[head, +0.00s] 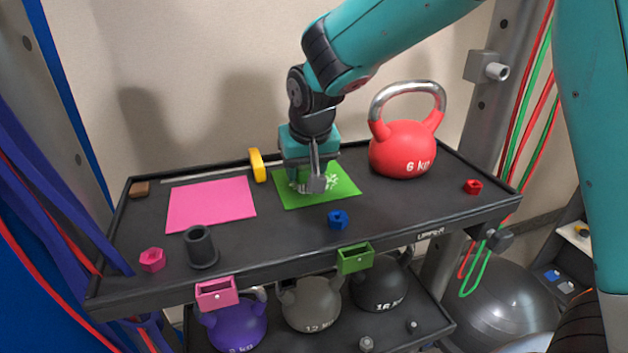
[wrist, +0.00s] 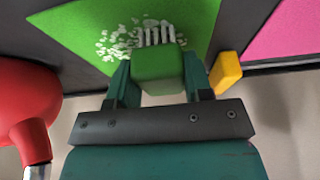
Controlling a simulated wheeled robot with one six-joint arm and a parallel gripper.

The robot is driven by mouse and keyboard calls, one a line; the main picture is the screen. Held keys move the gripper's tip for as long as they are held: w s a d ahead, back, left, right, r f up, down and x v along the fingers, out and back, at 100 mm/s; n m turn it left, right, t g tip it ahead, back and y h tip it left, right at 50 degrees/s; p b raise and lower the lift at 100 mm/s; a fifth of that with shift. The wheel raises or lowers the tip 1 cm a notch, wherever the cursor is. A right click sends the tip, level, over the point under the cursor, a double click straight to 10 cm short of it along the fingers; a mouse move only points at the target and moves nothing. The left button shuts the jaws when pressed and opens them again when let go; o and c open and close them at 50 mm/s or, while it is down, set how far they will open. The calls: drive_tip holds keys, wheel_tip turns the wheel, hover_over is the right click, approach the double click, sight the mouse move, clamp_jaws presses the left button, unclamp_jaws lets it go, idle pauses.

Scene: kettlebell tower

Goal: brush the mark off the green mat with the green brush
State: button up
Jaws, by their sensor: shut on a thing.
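The green mat (head: 290,201) lies flat on the upper shelf, and it also shows in the wrist view (wrist: 76,30). A white speckled mark (head: 342,180) lies on it; in the wrist view the mark (wrist: 118,40) spreads beside and around the brush's pale bristles. My gripper (head: 311,185) is over the mat. In the wrist view my gripper (wrist: 158,80) is shut on the green brush (wrist: 158,68), with one finger on each side of its block. The bristles point at the mat among the white specks; I cannot tell whether they touch it.
A red kettlebell (head: 403,148) stands right of the green mat. A yellow piece (head: 257,165) stands at its left, near a pink mat (head: 211,203). A blue nut (head: 338,219) and a dark cup (head: 201,246) are nearer the front rim (head: 290,254).

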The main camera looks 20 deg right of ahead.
drive_tip(key=shift+f, duration=0.15)
drive_tip(key=shift+d, duration=2.1)
drive_tip(key=shift+a, duration=0.1)
drive_tip(key=shift+a+r+p, duration=0.2)
drive_tip(key=shift+a+p, duration=0.25)
drive_tip(key=shift+a, duration=1.6)
drive_tip(key=shift+d+f, duration=0.1)
drive_tip(key=shift+d, duration=2.1)
